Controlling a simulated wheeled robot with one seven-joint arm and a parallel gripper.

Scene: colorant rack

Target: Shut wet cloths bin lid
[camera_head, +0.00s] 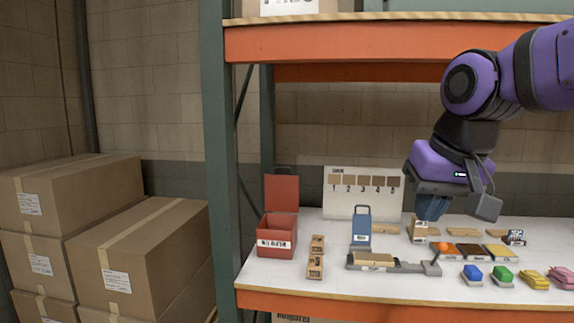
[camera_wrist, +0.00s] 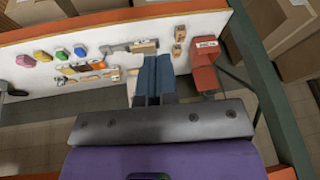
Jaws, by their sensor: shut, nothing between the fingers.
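A red bin (camera_head: 277,241) with a white label stands at the left end of the white shelf. I cannot read the label clearly. Its red lid (camera_head: 282,192) stands up open at the back of the bin. The red bin also shows in the wrist view (camera_wrist: 203,58), right of the fingers. My gripper (camera_head: 431,217) hangs above the shelf to the right of the bin, well apart from it. Its blue fingers (camera_wrist: 154,62) are together with nothing between them.
A blue stand (camera_head: 361,232) and a grey fixture with a wooden block (camera_head: 374,260) lie between gripper and bin. Small wooden blocks (camera_head: 316,255) sit beside the bin. A numbered swatch board (camera_head: 362,195) stands behind. A green post (camera_head: 220,160) and orange upper beam (camera_head: 330,42) bound the space.

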